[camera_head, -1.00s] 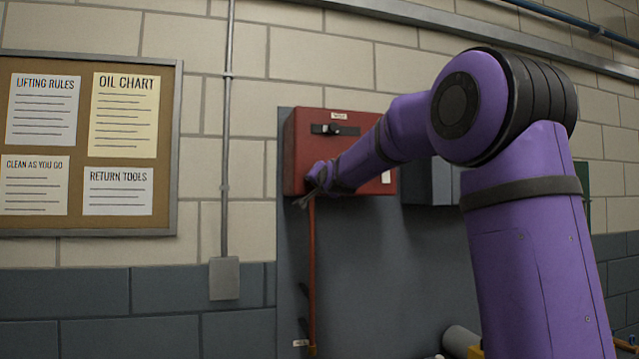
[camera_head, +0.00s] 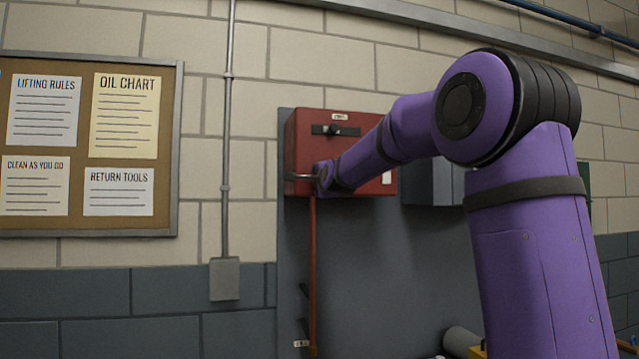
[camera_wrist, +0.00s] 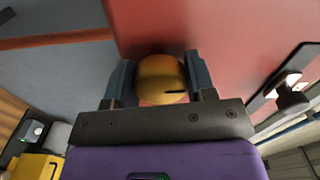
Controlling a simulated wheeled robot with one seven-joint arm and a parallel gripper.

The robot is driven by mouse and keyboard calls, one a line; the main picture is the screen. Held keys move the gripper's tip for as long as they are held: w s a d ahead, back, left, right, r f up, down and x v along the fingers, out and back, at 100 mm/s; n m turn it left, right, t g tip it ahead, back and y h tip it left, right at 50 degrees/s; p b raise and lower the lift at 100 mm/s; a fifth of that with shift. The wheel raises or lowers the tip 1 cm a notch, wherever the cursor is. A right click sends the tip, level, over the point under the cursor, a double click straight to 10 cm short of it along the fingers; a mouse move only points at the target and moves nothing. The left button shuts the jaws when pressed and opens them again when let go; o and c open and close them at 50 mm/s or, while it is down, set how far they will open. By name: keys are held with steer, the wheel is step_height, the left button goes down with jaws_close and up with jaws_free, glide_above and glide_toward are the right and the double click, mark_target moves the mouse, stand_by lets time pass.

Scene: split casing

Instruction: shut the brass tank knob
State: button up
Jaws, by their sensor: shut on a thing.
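The brass tank knob (camera_wrist: 160,72) is a rounded yellow knob on the face of the red casing (camera_head: 360,158), which also fills much of the wrist view (camera_wrist: 240,35). A short dark mark shows on the knob, lying roughly level in the wrist view. My gripper (camera_wrist: 162,82) is shut on the knob, with one dark finger against each side. In the head view my gripper (camera_head: 302,177) is at the casing's lower left corner, and the knob is hidden there.
A dark slot with a small lever (camera_head: 334,130) is on the casing's upper part. A red pipe (camera_head: 312,265) runs down from the casing. A grey box (camera_head: 440,182) is to the right. A notice board (camera_head: 85,145) hangs on the left wall.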

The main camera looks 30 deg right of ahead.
steer(key=shift+f+m, duration=0.1)
steer(key=shift+m, duration=0.2)
steer(key=o, duration=0.9)
steer(key=shift+s, duration=0.15)
steer(key=v, duration=1)
steer(key=shift+s, duration=0.25)
steer(key=shift+a, duration=0.1)
